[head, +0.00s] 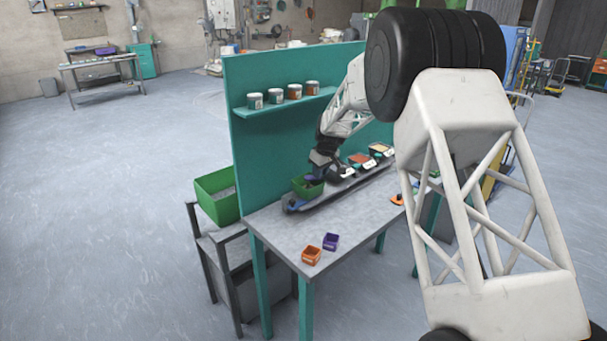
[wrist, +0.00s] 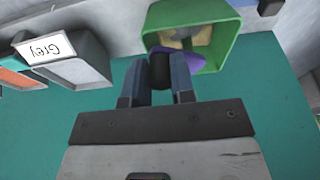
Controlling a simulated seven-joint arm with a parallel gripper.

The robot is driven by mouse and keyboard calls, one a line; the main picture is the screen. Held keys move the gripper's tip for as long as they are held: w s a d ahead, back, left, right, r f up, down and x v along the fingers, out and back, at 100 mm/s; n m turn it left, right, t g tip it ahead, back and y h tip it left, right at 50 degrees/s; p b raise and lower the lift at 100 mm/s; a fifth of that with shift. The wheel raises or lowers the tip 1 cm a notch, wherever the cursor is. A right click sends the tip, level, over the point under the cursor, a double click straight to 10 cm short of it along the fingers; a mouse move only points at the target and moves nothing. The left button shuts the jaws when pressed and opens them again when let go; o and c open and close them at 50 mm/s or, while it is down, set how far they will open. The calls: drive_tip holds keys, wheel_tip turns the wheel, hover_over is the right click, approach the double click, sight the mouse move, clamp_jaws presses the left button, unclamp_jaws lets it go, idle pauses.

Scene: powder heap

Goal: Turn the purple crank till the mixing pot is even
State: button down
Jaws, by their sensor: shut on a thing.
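The mixing pot (head: 299,193) is a green, open-topped box at the left end of the dark strip on the table; its green rim also shows at the top of the wrist view (wrist: 228,47). The purple crank (wrist: 185,60) lies across its near side, partly covered by my fingers. My gripper (wrist: 158,76) is shut on the crank's black knob (wrist: 159,72), one finger on each side. In the head view, my gripper (head: 313,175) is over the pot. Tan and greyish patches show inside the pot in the wrist view; most of the contents are hidden.
Several labelled bins stand along the strip right of the pot, one marked Grey (wrist: 75,60). An orange box (head: 312,256) and a purple box (head: 331,242) sit at the table's front. A teal panel (head: 265,150) with a shelf of jars stands behind. A larger green crate (head: 212,182) is left.

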drive_tip(key=shift+s, duration=0.65)
drive_tip(key=c, duration=1.1)
unclamp_jaws()
drive_tip(key=shift+r, duration=0.1)
drive_tip(key=shift+r, duration=3.65)
